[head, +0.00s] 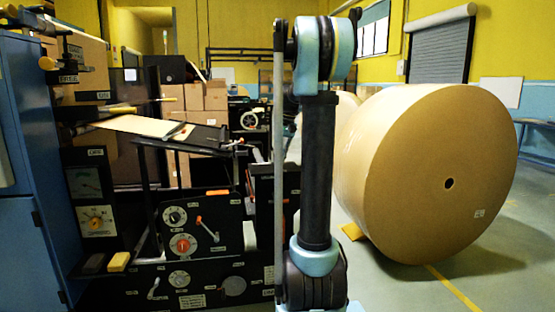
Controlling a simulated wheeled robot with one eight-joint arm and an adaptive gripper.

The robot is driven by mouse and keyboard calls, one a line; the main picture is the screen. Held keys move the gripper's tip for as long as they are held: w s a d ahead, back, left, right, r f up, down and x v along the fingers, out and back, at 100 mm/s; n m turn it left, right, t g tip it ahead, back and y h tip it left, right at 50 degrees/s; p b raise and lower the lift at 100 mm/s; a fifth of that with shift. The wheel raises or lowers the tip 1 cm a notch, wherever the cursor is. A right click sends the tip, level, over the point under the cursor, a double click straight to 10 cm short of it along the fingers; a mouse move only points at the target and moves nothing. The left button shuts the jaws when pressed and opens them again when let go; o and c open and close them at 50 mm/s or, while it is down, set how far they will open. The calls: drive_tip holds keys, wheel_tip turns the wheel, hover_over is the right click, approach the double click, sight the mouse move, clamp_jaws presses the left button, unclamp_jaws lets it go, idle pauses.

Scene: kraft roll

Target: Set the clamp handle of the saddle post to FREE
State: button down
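A lever with an orange end (207,228) sits on the front of the black machine (215,262), beside two round dials. Another small orange-tipped part (238,142) is at the right end of the sloping top plate. A yellow-tipped handle (122,109) sticks out higher at the left. My arm stands upright in the middle of the view and hides part of the machine's right side. My gripper is not visible.
A large kraft paper roll (415,165) stands on the floor at the right, with a yellow wedge (352,231) by it. A blue cabinet (30,190) closes off the left edge. Stacked cartons (205,97) are behind the machine. Open floor lies at the lower right.

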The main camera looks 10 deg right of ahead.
sight(285, 167)
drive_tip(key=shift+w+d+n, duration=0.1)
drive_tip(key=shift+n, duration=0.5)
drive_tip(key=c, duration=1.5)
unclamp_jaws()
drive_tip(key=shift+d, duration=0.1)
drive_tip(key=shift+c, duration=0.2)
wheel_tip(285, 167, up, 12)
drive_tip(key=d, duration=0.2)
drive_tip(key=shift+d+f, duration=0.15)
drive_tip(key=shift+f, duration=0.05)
